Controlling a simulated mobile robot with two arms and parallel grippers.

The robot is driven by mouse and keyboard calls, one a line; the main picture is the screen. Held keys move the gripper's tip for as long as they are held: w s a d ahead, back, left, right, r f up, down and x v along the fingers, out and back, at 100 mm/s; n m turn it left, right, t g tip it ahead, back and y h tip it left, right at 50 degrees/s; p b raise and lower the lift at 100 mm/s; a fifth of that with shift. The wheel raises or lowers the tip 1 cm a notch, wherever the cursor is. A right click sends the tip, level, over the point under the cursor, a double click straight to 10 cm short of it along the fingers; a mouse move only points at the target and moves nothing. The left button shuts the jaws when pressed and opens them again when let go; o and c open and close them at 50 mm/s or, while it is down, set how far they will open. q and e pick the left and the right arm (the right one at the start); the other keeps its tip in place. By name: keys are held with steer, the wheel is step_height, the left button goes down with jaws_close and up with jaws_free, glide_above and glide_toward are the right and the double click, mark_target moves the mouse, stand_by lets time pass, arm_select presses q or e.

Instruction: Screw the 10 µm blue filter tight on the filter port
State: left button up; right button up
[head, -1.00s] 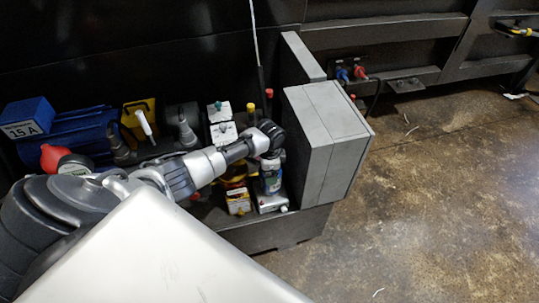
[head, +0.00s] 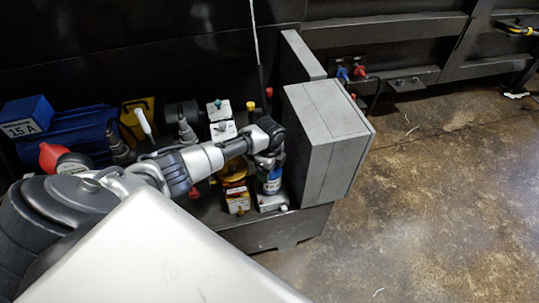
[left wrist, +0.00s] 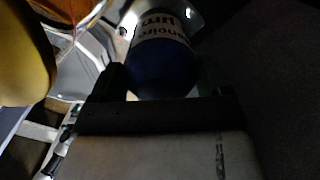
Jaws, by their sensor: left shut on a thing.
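The blue filter (head: 272,184), with a white label band, stands upright over a silver metal block (head: 274,203), apparently the filter port, at the right end of the machine. In the left wrist view the filter (left wrist: 162,62) sits between the two fingers, with part of its label print showing. My left gripper (head: 269,165) comes down from above and is shut on the filter's upper part. The bright metal of the port (left wrist: 196,14) shows beyond the filter. The thread is hidden, so I cannot tell how tight the filter sits. My right gripper is in neither view.
A grey cabinet (head: 329,140) stands close to the right of the filter. The floor at right is clear.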

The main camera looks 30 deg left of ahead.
arm_select(q)
steer(key=m, duration=0.3)
steer(key=shift+w, duration=0.1)
steer(key=shift+m, duration=0.3)
steer(key=m+b, duration=0.1)
steer(key=m, duration=0.3)
steer(key=shift+m, duration=0.4)
steer(key=o, duration=0.9)
steer(key=shift+o, duration=0.2)
